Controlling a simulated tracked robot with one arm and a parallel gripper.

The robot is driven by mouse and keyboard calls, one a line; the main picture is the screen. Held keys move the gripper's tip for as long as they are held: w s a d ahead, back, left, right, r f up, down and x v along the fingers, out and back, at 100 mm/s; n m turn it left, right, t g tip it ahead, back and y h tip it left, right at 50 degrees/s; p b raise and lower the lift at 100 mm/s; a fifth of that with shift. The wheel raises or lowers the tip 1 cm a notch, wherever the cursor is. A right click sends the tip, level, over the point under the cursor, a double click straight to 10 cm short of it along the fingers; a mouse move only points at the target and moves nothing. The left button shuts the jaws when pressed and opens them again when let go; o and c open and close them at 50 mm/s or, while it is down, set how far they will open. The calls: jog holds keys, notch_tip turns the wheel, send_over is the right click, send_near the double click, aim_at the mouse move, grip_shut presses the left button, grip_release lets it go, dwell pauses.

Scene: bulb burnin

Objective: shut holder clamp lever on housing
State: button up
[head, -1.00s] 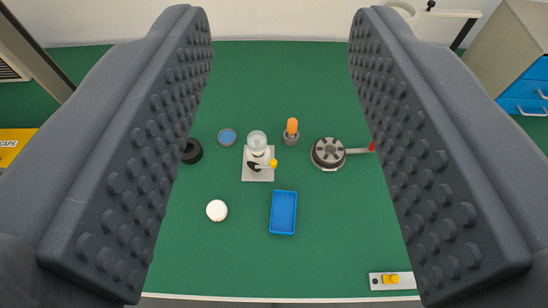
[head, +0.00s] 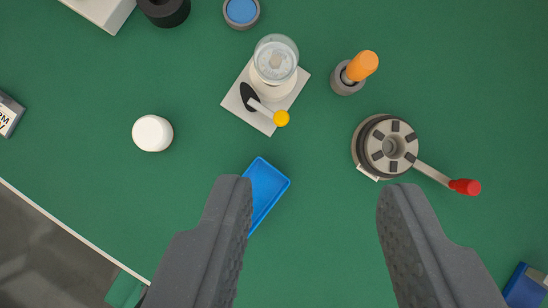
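The holder (head: 237,106) is a pale square plate on the green table, upper middle of the head view. A white round housing (head: 265,86) with a clear glass top (head: 277,50) stands upright on it. The clamp lever (head: 262,107) is a short light arm on a dark pivot at the front of the housing. Its yellow knob (head: 281,118) points toward the lower right, at the plate's edge. My gripper (head: 315,195) is open and empty, its fingers wide apart above the table. In the picture it lies below the holder and apart from it.
A round grey device (head: 375,130) with a red-handled lever (head: 465,187) stands right. An orange-handled tool (head: 361,66) stands in a grey holder beside the plate. A blue tray (head: 266,190) lies below it; a white round cap (head: 152,133) lies left.

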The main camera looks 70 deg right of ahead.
aim_at(283, 120)
jog(key=w+a+f+g+b, duration=0.1)
jog(key=w+f, duration=0.1)
jog(key=f, duration=0.6)
jog(key=w+f+n+g+b, duration=0.1)
jog(key=w+f+b, duration=0.1)
jog(key=f, duration=0.6)
jog(key=w+a+f+n+y+b, duration=0.1)
jog(key=w+f, duration=0.1)
jog(key=f, duration=0.5)
jog(key=shift+a+f+g, duration=0.3)
jog(key=shift+f+g, duration=0.1)
grip_shut()
jog(key=shift+d, duration=0.25)
jog(key=shift+a+r, duration=0.1)
